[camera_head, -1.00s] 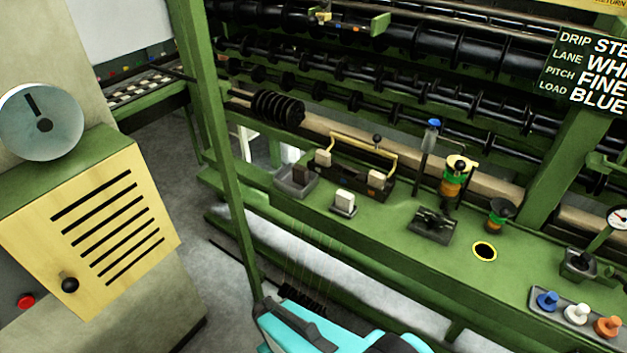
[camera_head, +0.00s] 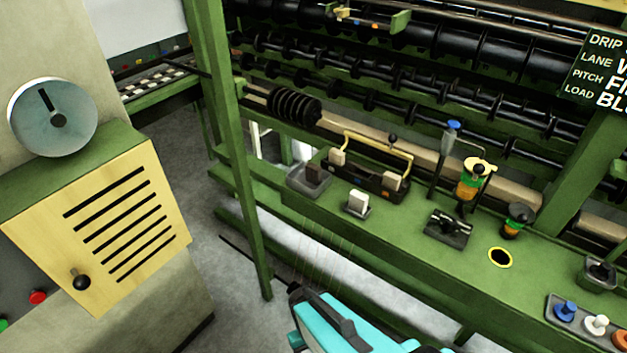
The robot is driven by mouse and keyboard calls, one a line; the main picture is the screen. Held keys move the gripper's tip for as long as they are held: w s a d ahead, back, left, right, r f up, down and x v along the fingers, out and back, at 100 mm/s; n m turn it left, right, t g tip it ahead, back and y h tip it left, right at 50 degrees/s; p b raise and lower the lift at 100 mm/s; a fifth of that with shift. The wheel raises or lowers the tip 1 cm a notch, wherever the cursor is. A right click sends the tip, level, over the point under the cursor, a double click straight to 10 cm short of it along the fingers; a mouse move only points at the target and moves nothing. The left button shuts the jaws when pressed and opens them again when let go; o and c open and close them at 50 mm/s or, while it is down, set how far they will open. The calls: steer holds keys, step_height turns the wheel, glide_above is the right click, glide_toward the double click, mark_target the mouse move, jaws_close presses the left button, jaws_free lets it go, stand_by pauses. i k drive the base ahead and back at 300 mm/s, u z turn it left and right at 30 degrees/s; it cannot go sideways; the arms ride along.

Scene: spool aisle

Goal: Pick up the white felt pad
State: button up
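The white felt pad (camera_head: 358,202) is a small pale block. It sits in a small dark holder (camera_head: 355,213) near the front edge of the green bench (camera_head: 400,228), left of the middle of the bench top. Only my teal and dark arm parts show at the bottom of the picture, in front of and below the bench. I cannot make out my gripper's fingertips, and nothing of mine touches the pad.
A black clamp (camera_head: 448,227) stands to the right. A green post (camera_head: 236,170) rises at left.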

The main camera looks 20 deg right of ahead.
mark_target(358, 201)
steer(key=u, duration=0.25)
steer(key=k, duration=0.95)
steer(key=u, duration=0.55)
steer(key=k, duration=0.45)
steer(key=u, duration=0.45)
steer(key=i, duration=0.95)
steer(key=u, duration=0.2)
